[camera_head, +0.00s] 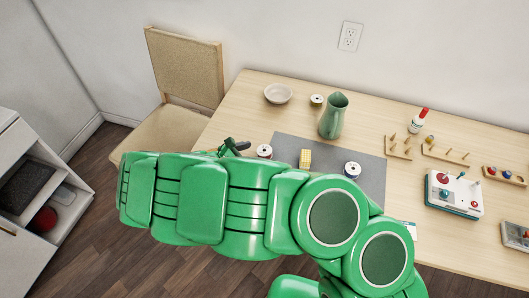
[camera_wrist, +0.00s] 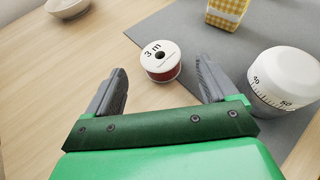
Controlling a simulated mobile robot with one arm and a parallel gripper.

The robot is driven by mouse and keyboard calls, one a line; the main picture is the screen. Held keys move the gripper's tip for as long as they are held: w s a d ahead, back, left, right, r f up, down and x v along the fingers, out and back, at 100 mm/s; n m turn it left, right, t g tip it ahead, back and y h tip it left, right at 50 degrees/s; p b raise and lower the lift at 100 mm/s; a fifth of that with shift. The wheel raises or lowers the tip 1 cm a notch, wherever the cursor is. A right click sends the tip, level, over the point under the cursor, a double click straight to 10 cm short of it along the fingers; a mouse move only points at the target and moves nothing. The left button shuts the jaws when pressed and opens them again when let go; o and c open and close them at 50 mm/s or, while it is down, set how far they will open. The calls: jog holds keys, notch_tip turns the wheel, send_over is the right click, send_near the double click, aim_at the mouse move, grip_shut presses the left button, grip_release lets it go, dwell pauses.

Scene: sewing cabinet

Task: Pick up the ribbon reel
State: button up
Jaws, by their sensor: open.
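The ribbon reel (camera_wrist: 160,62) is a small red spool with a white top marked "3 m". It stands upright on the wooden table beside the grey mat. In the head view the reel (camera_head: 264,151) shows just right of my gripper (camera_head: 235,147). In the wrist view my gripper (camera_wrist: 162,75) is open and empty. Its two fingers point toward the reel, one on each side, with the reel a little ahead between the tips and apart from both. The head view shows only part of the fingers; my arm hides the rest.
A white cylinder with a numbered scale (camera_wrist: 285,75) stands close to the right finger. A yellow checked block (camera_head: 305,158) and a blue reel with white top (camera_head: 352,169) are on the grey mat (camera_head: 285,143). A bowl (camera_head: 278,93) and green jug (camera_head: 333,116) stand behind.

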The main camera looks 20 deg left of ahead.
aim_at(266, 149)
jog(key=x, duration=0.4)
jog(key=shift+w+d+r, duration=0.1)
jog(key=shift+w+d, duration=0.05)
jog(key=c, duration=1.1)
